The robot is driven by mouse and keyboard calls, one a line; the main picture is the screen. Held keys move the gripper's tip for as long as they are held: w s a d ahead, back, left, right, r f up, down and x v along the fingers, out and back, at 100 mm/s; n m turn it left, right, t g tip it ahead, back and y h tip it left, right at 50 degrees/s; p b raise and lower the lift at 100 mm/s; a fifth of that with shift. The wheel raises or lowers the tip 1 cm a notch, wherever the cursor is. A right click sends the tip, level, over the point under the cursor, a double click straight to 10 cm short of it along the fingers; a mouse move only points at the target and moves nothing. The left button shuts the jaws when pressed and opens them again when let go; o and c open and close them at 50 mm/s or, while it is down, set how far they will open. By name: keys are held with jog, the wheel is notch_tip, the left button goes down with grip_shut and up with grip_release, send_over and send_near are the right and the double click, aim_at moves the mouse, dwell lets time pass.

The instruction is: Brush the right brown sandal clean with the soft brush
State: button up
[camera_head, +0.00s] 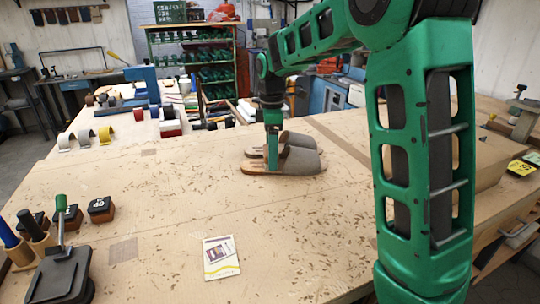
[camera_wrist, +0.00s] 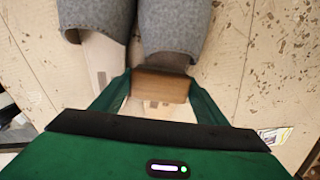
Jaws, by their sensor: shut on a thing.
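Two sandals with grey felt uppers and tan footbeds lie side by side on the bench, toes to the right in the head view. The nearer sandal (camera_head: 301,162) is the right one in the wrist view (camera_wrist: 178,25); the other sandal (camera_head: 300,139) is on the left there (camera_wrist: 95,20). My gripper (camera_head: 272,158) points down over the nearer sandal's footbed. Its fingers are shut on the brush (camera_wrist: 162,84), a brown wooden block, just behind the upper's opening. The bristles are hidden, and I cannot tell whether they touch the footbed.
The wooden bench (camera_head: 180,195) is scuffed and mostly clear around the sandals. A card (camera_head: 221,257) lies in front. Dark-topped wooden blocks (camera_head: 101,210), upright tools (camera_head: 40,240) and a black device (camera_head: 60,278) stand at front left. Strap rolls and blocks (camera_head: 105,134) sit farther back left.

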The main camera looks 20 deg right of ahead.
jog(key=shift+w+d, duration=0.1)
jog(key=shift+w, duration=0.15)
jog(key=shift+f, duration=0.1)
dwell(0.4)
jog(key=shift+s+a, duration=0.2)
jog(key=shift+s, duration=0.45)
jog(key=shift+s+a, duration=0.2)
jog(key=shift+s, duration=0.4)
jog(key=shift+w+d, duration=0.2)
jog(key=shift+w, duration=0.45)
jog(key=shift+w+d, duration=0.2)
jog(key=shift+w, duration=0.4)
jog(key=shift+s+a, duration=0.2)
jog(key=shift+s, duration=0.45)
jog(key=shift+s+a, duration=0.2)
jog(key=shift+s, duration=0.4)
